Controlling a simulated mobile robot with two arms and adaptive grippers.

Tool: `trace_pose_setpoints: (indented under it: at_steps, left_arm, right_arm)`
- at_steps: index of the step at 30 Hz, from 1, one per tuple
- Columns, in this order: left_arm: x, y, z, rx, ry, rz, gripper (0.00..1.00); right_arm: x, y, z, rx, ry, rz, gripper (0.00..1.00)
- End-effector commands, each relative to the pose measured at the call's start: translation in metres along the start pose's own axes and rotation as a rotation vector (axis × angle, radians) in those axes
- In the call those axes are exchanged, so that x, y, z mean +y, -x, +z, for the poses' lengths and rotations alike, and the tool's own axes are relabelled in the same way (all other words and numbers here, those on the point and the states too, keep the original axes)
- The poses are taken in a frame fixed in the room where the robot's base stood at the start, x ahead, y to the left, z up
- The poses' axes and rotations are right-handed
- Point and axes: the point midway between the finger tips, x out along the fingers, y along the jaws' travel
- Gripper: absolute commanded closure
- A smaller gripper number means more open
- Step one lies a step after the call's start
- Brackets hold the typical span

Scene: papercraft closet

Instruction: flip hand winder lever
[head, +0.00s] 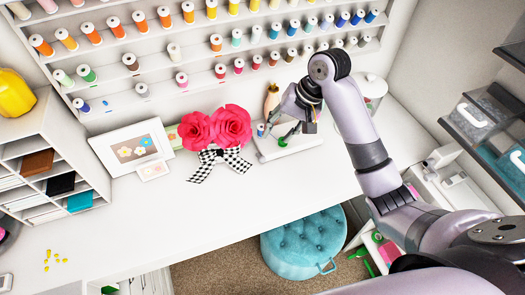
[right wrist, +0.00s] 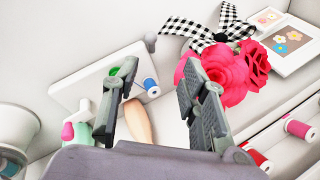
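The hand winder appears to be the white board (head: 302,145) on the desk, right of the pink flowers. It also shows in the right wrist view (right wrist: 75,92), with a blue spool (right wrist: 151,87) at its edge. A small green part (right wrist: 113,71) shows on it beside my finger. I cannot clearly make out the lever, partly covered by my fingers. My right gripper (head: 279,130) is over the board, fingers apart and empty; in the right wrist view (right wrist: 160,68) a gap shows between the fingertips. My left gripper is not in view.
Pink flowers (head: 216,127) with a checked bow (head: 220,160) and a picture frame (head: 131,147) stand left of the board. Spool shelves (head: 205,58) line the wall.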

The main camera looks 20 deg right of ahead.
Motion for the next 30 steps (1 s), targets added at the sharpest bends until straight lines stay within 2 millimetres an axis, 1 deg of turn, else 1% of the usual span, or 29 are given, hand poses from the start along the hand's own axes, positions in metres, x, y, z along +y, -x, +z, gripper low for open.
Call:
trace_pose_setpoints:
  at_steps: [1, 3, 5, 7, 11, 13, 17, 21, 22, 28, 29, 30]
  left_arm:
    - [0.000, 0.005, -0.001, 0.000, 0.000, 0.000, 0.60]
    - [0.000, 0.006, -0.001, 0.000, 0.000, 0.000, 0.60]
    - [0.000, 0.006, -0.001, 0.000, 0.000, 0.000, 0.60]
    - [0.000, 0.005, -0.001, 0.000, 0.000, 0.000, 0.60]
    - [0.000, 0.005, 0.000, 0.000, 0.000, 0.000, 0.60]
    - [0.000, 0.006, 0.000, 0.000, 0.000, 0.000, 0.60]
    - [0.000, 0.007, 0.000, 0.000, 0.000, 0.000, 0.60]
    - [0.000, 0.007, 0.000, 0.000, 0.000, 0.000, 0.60]
    - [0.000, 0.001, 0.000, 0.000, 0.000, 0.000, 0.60]
    - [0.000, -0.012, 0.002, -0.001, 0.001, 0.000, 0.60]
    - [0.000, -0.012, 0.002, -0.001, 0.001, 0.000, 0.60]
    - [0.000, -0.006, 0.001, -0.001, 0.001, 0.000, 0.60]
  right_arm:
    - [-0.001, 0.012, -0.004, -0.002, 0.008, 0.032, 0.60]
    - [0.002, 0.018, -0.005, -0.009, 0.013, 0.062, 0.60]
    - [0.003, 0.018, -0.006, -0.011, 0.014, 0.072, 0.60]
    - [0.003, 0.014, -0.005, -0.014, 0.015, 0.074, 0.60]
    - [0.003, -0.002, -0.004, -0.017, 0.013, 0.070, 0.60]
    - [0.004, -0.013, -0.003, -0.021, 0.012, 0.070, 0.60]
    - [0.003, -0.025, -0.005, -0.012, 0.013, 0.063, 0.60]
    - [0.006, -0.043, -0.002, -0.022, 0.011, 0.069, 0.60]
    - [0.006, -0.048, -0.004, -0.015, 0.012, 0.065, 0.60]
    - [0.008, -0.071, -0.003, -0.016, 0.013, 0.064, 0.60]
    - [0.009, -0.075, -0.002, -0.020, 0.013, 0.068, 0.60]
    - [0.010, -0.081, -0.003, -0.020, 0.014, 0.074, 0.60]
